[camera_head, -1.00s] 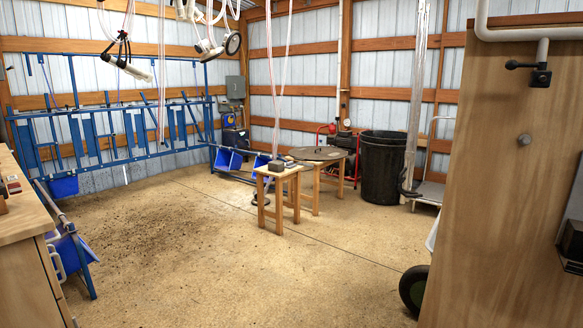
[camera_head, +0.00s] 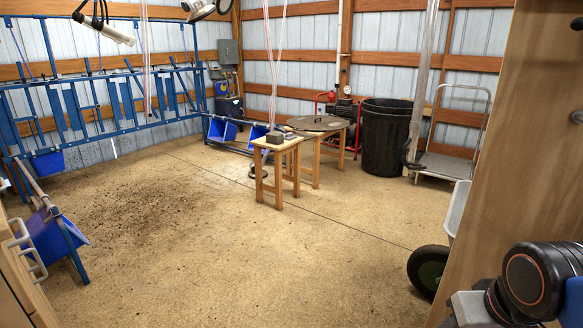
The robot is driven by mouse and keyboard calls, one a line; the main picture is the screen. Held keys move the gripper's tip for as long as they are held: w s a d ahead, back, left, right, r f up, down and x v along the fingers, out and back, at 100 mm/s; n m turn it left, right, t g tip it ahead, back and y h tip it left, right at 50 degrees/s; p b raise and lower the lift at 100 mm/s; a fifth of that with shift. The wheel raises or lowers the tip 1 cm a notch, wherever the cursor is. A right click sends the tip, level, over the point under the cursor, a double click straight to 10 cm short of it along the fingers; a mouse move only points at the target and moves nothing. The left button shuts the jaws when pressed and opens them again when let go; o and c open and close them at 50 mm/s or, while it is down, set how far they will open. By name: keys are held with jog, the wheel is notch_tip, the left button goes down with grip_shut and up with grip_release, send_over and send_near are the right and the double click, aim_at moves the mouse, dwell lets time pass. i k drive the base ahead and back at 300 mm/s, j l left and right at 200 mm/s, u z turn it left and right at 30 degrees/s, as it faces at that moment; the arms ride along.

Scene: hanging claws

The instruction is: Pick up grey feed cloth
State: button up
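I cannot make out a grey feed cloth for certain. A small dark grey item (camera_head: 275,138) lies on the near small wooden table (camera_head: 266,146), too small to tell whether it is folded cloth or a block. A round grey lid-like disc (camera_head: 318,123) lies on the table behind it. My gripper is not in view; only part of my arm shows at the lower right.
A black bin (camera_head: 386,140) and a cart (camera_head: 445,165) stand behind the tables. A wooden panel (camera_head: 500,180) and a wheel (camera_head: 428,271) bound the right. The middle floor is clear.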

aim_at(289, 136)
jog(key=i+u, duration=0.4)
jog(key=i, duration=1.9)
jog(key=i+u, duration=0.1)
jog(key=i, duration=0.8)
jog(key=i+l, duration=0.1)
jog(key=i, duration=0.8)
jog(key=i+l+u, duration=0.15)
jog(key=i, duration=0.75)
